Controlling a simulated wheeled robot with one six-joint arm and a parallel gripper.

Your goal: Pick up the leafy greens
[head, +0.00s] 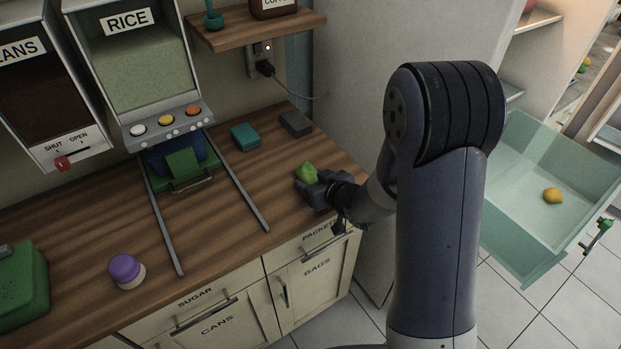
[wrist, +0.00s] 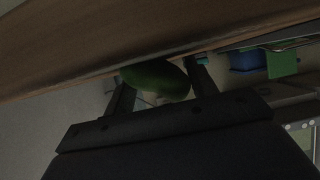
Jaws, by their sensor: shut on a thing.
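The leafy greens (head: 306,172) are a small bright green bunch near the right end of the wooden counter. My gripper (head: 311,184) is shut on them, low over the counter top near its front right edge. In the wrist view, the leafy greens (wrist: 157,78) look dark green and sit between the two fingers of my gripper (wrist: 160,88). Their lower part is partly hidden by the gripper. I cannot tell whether they touch the counter.
A teal block (head: 245,136) and a dark grey block (head: 296,123) lie behind the gripper. Two rails (head: 245,195) run out below the rice dispenser (head: 150,70). A purple-topped shaker (head: 126,271) stands front left. An open clear drawer (head: 530,225) holds a lemon (head: 552,195) at right.

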